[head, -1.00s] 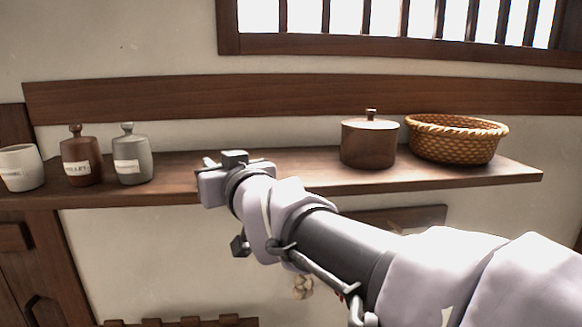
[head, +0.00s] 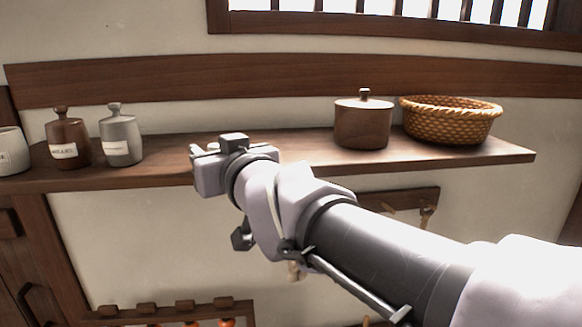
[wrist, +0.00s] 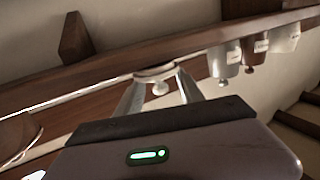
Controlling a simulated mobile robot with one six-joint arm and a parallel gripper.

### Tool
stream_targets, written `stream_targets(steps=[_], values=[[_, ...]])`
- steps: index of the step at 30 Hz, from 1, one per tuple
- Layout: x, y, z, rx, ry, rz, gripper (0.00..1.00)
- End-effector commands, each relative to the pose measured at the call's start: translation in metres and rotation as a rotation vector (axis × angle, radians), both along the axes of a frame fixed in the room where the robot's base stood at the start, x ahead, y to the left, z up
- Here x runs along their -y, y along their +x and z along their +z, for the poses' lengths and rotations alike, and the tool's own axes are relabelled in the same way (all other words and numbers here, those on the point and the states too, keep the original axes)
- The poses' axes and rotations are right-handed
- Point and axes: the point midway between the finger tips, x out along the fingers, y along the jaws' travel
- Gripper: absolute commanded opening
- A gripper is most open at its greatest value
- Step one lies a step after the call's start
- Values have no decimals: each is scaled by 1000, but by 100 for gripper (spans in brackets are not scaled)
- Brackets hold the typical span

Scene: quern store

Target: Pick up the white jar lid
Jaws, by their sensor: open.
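The white jar lid (wrist: 153,72), a pale disc with a small round knob, lies on the wooden shelf in the wrist view. My gripper (wrist: 161,78) is open, with its two fingers reaching toward the lid, one on each side of the knob in the picture. Whether the fingers touch the lid I cannot tell. In the head view my gripper (head: 200,150) is over the front of the shelf (head: 165,165), and the lid is not visible there, probably hidden by the gripper. A white jar (head: 10,152) with no visible lid stands at the far left.
A brown jar (head: 68,140) and a grey jar (head: 121,138) stand left of my gripper. A lidded brown pot (head: 362,124) and a wicker basket (head: 450,122) stand on the right. The shelf between gripper and pot looks clear. A wooden rail (head: 300,75) runs behind.

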Motion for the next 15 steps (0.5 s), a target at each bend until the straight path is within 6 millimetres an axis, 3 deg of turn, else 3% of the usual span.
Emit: stream_targets(steps=[9, 15], values=[[47, -66, 7, 2, 0, -1, 45], [70, -99, 11, 3, -1, -1, 45]])
